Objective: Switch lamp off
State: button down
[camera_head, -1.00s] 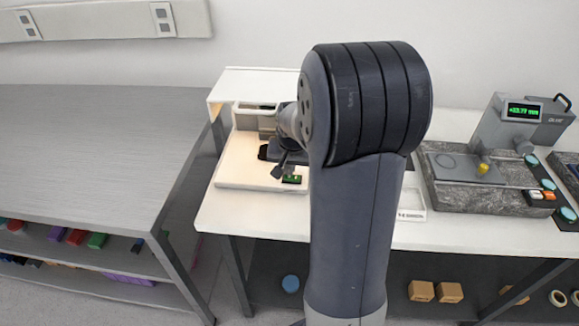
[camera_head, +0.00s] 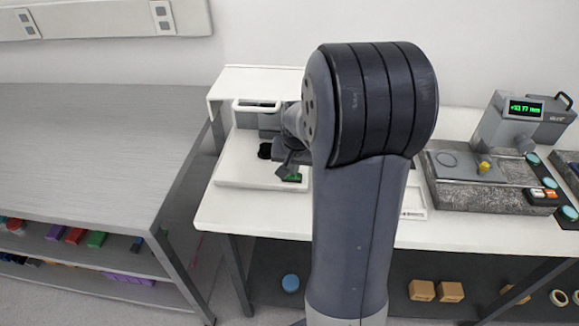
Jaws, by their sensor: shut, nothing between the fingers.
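The flatness interferometer (camera_head: 232,170) is a white instrument on the white bench, left of my arm. Its base and inner walls look plain white, with no warm glow on them. A small switch with a green light (camera_head: 297,178) sits at the front right of its base. My gripper (camera_head: 286,172) is small and dark in this view, and shut. It is at the switch and partly covers it. I cannot tell whether it touches. My own arm hides the right part of the instrument.
A grey stone gauge stand (camera_head: 470,195) with a green readout (camera_head: 525,108) stands to the right on the bench. A grey table (camera_head: 90,140) with shelves stands at the left. Small cardboard boxes (camera_head: 436,291) lie below the bench. A white tray (camera_head: 413,204) lies right of my arm.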

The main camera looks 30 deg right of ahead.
jog(key=shift+r, duration=0.1)
jog(key=r+p, duration=0.2)
jog(key=r, duration=0.1)
jog(key=r+p, duration=0.1)
jog(key=r, duration=0.1)
jog(key=shift+s+d, duration=0.2)
jog(key=shift+s, duration=0.05)
jog(key=a+v, duration=0.1)
jog(key=v, duration=0.7)
jog(key=shift+r+b, duration=0.3)
jog(key=shift+r, duration=0.05)
jog(key=shift+w+a, duration=0.1)
